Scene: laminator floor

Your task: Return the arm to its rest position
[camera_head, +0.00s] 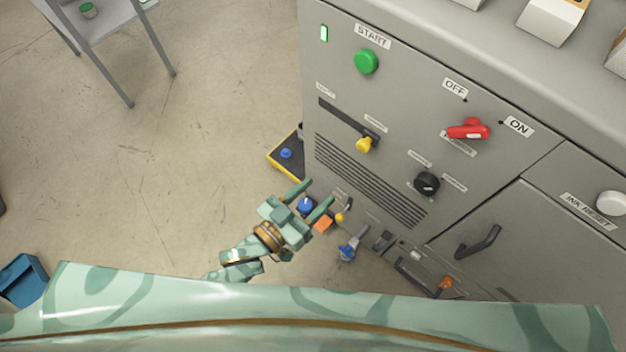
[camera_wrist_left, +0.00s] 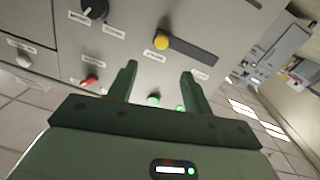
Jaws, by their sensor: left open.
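My left gripper (camera_head: 308,196) is open and empty, in front of the lower left part of the grey machine panel (camera_head: 400,110) in the head view. In the left wrist view its two fingers (camera_wrist_left: 160,85) stand apart with the panel beyond them. The panel carries a green START button (camera_head: 366,61), a red switch handle (camera_head: 468,130) between OFF and ON labels, a yellow slider knob (camera_head: 364,145) and a black dial (camera_head: 427,183). The yellow knob also shows in the left wrist view (camera_wrist_left: 161,41). My right gripper is not in view.
A yellow-edged box with a blue button (camera_head: 286,153) stands at the machine's left foot. A black door handle (camera_head: 478,241) sticks out at the right. A grey table (camera_head: 105,20) stands at the upper left and a blue bin (camera_head: 22,281) at the lower left. The floor between is clear.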

